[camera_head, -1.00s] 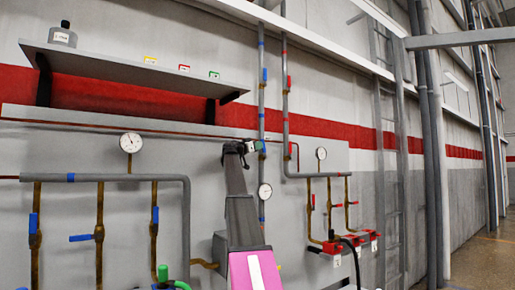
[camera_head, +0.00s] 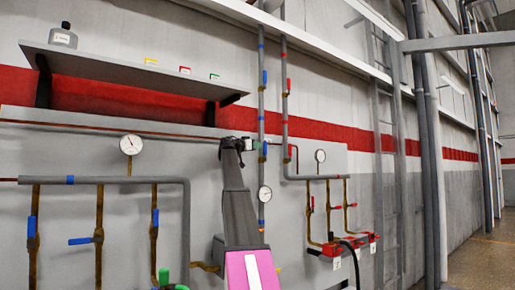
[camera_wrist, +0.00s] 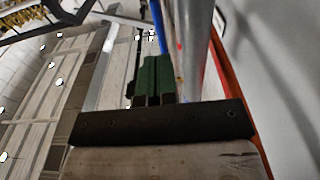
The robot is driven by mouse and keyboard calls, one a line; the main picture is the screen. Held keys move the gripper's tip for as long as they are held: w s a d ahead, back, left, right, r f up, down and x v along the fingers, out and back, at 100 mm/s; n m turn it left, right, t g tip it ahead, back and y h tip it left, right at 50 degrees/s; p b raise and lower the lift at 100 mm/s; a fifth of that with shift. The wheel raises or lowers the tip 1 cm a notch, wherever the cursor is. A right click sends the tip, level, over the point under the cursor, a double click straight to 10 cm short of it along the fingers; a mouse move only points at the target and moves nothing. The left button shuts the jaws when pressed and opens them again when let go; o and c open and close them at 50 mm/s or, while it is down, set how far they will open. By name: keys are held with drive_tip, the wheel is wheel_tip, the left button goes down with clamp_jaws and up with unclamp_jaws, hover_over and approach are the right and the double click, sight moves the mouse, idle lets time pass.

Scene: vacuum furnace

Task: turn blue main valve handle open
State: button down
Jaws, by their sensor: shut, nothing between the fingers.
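A blue handle (camera_head: 265,77) sits on the tall grey vertical pipe right of the shelf. A lower blue piece (camera_head: 265,150) shows on the same pipe, close beside my gripper (camera_head: 252,145). I cannot tell which of these is the main valve handle, or whether my gripper touches the lower one. In the wrist view my green fingers (camera_wrist: 154,78) are together with nothing between them. A blue strip (camera_wrist: 158,25) shows just beyond their tips, alongside the grey pipe (camera_wrist: 195,45).
More blue handles (camera_head: 82,241) sit on brass pipes at the lower left. A shelf (camera_head: 130,72) juts out above, left of my arm. Red handles (camera_head: 312,203) and gauges (camera_head: 265,193) are nearby. A ladder (camera_head: 390,180) stands at the right.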

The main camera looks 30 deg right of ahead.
drive_tip(key=s+a, duration=0.1)
drive_tip(key=a, duration=1)
drive_tip(key=shift+s, duration=0.3)
drive_tip(key=shift+a, duration=0.1)
